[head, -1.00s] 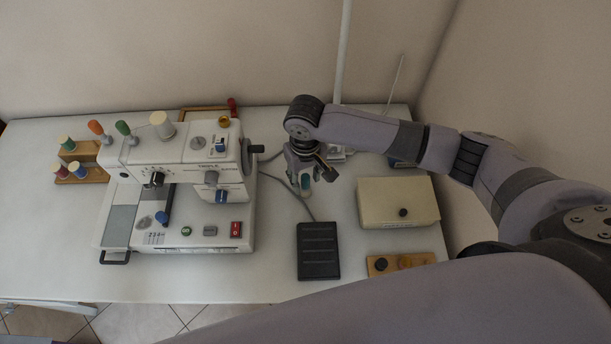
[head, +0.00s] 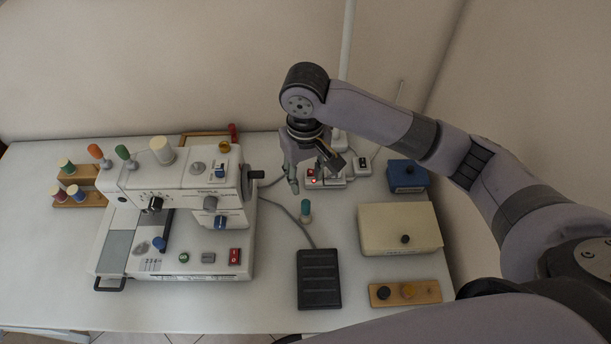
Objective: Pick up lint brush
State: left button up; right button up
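A small upright teal piece with a paler lower end (head: 305,210) stands on the white table, right of the sewing machine and behind the black pedal. I cannot tell whether it is the lint brush; nothing else in view is clearly one. My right gripper (head: 313,178) points down above and behind the teal piece. Its two fingers look apart, with nothing seen between them. My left gripper is not in view.
The sewing machine (head: 180,215) fills the table's left half. The black pedal (head: 318,279), beige box (head: 398,230), wooden strip with knobs (head: 405,293) and blue box (head: 407,175) stand to the right. A power strip (head: 325,181) lies behind the gripper.

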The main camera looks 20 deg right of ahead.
aim_at(306, 218)
jog(key=k+j, duration=0.15)
jog(key=j, duration=0.25)
jog(key=k+j, duration=0.1)
jog(key=j, duration=0.25)
jog(key=k+j, duration=0.15)
jog(key=j, duration=0.25)
jog(key=k+j, duration=0.15)
jog(key=j, duration=0.2)
jog(key=k+j, duration=0.1)
jog(key=j, duration=0.3)
jog(key=k+j, duration=0.15)
jog(key=j, duration=0.2)
jog(key=k+j, duration=0.15)
jog(key=j, duration=0.25)
